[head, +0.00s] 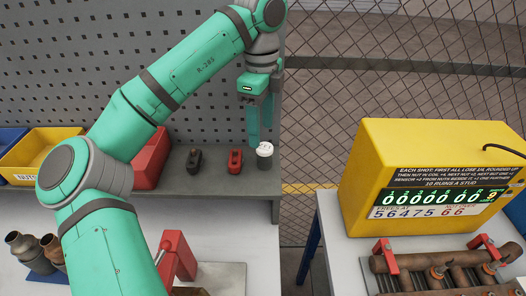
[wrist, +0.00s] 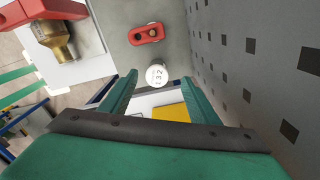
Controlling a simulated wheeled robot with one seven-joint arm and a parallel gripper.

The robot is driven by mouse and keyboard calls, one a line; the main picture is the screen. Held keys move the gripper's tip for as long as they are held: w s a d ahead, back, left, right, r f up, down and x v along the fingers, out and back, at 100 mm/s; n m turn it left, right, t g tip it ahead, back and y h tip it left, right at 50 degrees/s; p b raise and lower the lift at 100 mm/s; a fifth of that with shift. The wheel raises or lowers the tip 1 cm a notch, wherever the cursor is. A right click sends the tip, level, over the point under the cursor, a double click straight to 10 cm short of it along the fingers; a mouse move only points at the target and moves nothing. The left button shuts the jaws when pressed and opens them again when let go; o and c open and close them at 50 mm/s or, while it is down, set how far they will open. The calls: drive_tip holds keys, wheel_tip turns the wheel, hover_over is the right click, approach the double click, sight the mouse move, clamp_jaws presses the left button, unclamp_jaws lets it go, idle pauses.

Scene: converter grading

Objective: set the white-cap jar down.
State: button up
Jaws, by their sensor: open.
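The white-cap jar (head: 265,157) is a small dark grey jar with a white lid. It stands upright near the right end of the grey shelf (head: 215,186). In the wrist view its white cap (wrist: 156,75) shows from above with dark marks on it. My gripper (head: 260,140) is open above and beside the jar, fingers pointing down. In the wrist view my gripper (wrist: 155,88) has its two green fingers spread apart, with the cap just beyond the gap between their tips. I cannot tell if a finger touches the jar.
A red part (head: 235,161) and a black part (head: 195,160) stand left of the jar. The perforated panel (head: 200,95) rises behind. A yellow display box (head: 420,180) stands on the right table.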

sight(265, 147)
drive_tip(key=f, duration=0.3)
drive_tip(key=shift+s+d+f, duration=0.25)
drive_tip(key=shift+s+f, duration=0.1)
drive_tip(key=shift+d+f, duration=0.15)
drive_tip(key=shift+f, duration=2.45)
drive_tip(key=shift+c, duration=0.7)
drive_tip(key=c, duration=1.1)
drive_tip(key=shift+r, duration=0.1)
drive_tip(key=shift+c, duration=0.2)
